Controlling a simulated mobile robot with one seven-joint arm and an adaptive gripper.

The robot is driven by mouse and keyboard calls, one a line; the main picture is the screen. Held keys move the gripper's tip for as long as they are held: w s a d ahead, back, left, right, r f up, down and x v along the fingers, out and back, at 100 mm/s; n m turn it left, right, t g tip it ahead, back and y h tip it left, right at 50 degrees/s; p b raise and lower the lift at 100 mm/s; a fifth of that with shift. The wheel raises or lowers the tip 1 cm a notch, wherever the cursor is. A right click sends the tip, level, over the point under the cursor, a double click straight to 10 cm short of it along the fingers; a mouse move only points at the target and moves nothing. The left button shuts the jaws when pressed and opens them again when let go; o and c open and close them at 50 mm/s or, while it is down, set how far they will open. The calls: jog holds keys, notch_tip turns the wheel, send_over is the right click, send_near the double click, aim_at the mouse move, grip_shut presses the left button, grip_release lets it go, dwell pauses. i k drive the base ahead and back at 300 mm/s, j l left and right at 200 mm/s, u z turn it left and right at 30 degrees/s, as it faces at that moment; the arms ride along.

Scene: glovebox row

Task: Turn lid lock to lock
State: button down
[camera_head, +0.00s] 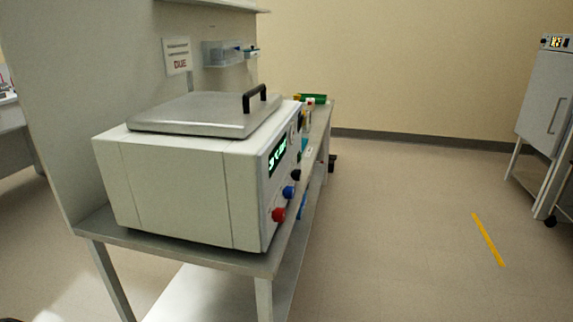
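A white box-shaped machine (175,190) stands on a grey bench (240,259), seen from its side. Its flat grey lid (195,115) is down, with a black bar handle (255,97) at the right edge. The front panel faces right and shows at a steep angle. It carries a lit green display (278,157), a red knob (278,214), a blue knob (289,191) and a black knob (296,174). I cannot tell which of these is the lid lock or how it is set. My gripper is not in view.
A wall panel with a sign (177,56) and a clear bin (222,53) rises behind the machine. Small items, including a green tray (314,98), sit farther along the bench. Open floor (410,215) lies to the right, with a cabinet (549,105) at the far right.

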aim_at(278, 215)
jog(key=l, duration=0.4)
jog(key=i+l+z, duration=0.15)
jog(key=l, duration=0.65)
jog(key=i+l+z, duration=0.15)
jog(key=l, duration=0.2)
